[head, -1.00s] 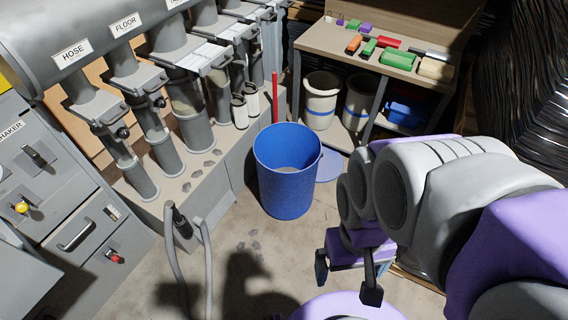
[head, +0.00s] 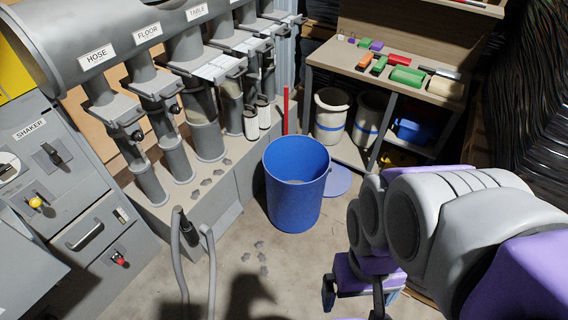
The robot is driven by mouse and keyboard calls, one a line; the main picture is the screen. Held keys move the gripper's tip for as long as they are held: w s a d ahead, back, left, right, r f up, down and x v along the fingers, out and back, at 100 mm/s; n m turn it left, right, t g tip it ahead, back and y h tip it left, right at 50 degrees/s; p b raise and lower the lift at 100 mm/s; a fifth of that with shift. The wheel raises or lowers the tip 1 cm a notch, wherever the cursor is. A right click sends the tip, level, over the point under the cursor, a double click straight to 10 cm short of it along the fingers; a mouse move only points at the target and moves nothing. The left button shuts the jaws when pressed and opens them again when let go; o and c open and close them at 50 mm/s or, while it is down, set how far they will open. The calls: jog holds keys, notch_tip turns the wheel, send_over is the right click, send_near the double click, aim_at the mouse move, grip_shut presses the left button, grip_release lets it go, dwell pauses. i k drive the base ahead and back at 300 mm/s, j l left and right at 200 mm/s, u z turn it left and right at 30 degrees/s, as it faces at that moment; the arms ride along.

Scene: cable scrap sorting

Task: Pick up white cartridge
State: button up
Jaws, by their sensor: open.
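Two small white cylinders with dark ends stand side by side on the grey ledge under the pipes in the head view. They look like white cartridges: the left one (head: 250,123) and the right one (head: 264,112). My gripper (head: 353,296) is at the lower right, with its dark fingers apart and nothing seen between them. It is well away from the cylinders, to their lower right, with the blue bin between. The right finger is partly cut off by the lower edge of the picture.
An open blue bin (head: 293,200) stands on the floor, its lid (head: 339,180) beside it. A workbench (head: 345,60) with coloured blocks is at the back, white buckets (head: 331,118) below. Grey hoses (head: 210,262) rise at the front.

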aim_at(250, 115)
jog(key=u, duration=2)
jog(key=z, duration=1.6)
jog(key=i+l+u, duration=0.2)
jog(key=i+l, duration=0.25)
jog(key=i+l+u, duration=0.15)
jog(key=i+l, duration=0.35)
jog(key=i+l+u, duration=0.2)
jog(key=i+l, duration=0.2)
jog(key=l, duration=0.25)
